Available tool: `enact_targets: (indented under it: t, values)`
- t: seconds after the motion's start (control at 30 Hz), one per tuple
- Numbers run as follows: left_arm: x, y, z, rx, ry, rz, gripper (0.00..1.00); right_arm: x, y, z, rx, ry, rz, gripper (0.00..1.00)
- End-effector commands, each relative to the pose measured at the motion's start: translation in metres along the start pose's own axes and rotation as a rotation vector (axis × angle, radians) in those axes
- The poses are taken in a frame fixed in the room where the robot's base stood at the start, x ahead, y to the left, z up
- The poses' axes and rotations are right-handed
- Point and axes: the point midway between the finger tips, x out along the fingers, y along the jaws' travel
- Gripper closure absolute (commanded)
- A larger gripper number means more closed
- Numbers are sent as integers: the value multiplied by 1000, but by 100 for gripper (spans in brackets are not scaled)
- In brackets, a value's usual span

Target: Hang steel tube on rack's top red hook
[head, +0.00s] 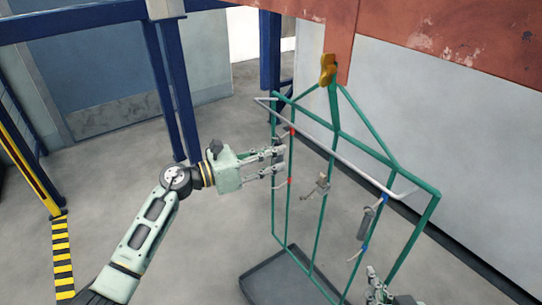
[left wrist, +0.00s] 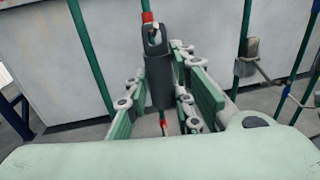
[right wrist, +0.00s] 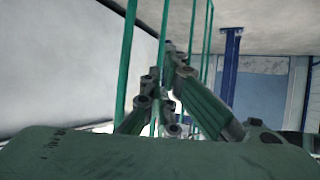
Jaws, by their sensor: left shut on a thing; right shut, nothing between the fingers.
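The green rack (head: 338,110) hangs in front of me. My left gripper (head: 274,160) is shut on the dark grey steel tube (left wrist: 158,80), which stands roughly upright between the fingers. The tube's holed upper end is right at the top red hook (left wrist: 148,17); I cannot tell whether the hook passes through the hole. The top red hook also shows in the head view (head: 292,131), on the rack's left part. A lower red hook (head: 289,181) is below the gripper. My right gripper (head: 376,287) is shut and empty, low near the rack's right part.
A second grey tube (head: 367,222) hangs by a blue hook (head: 385,198) on the right. A small metal part (head: 322,187) is on the middle bars. An orange hanger (head: 327,68) holds the rack's top. A dark tray (head: 258,288) lies below. The floor to the left is clear.

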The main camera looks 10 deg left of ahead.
Motion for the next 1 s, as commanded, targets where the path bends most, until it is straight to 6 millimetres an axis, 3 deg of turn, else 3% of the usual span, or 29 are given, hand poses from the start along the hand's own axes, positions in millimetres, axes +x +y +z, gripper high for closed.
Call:
enact_targets:
  t: [0.6, 0.97, 1.0]
  values:
    - [1, 0, -1, 0, -1, 0, 100, 2, -1, -18, -2, 78, -3, 100]
    - [1, 0, -1, 0, -1, 0, 100, 2, -1, -18, -3, 74, -3, 100]
    - [1, 0, -1, 0, -1, 0, 75, 2, -1, -18, -3, 73, -3, 100]
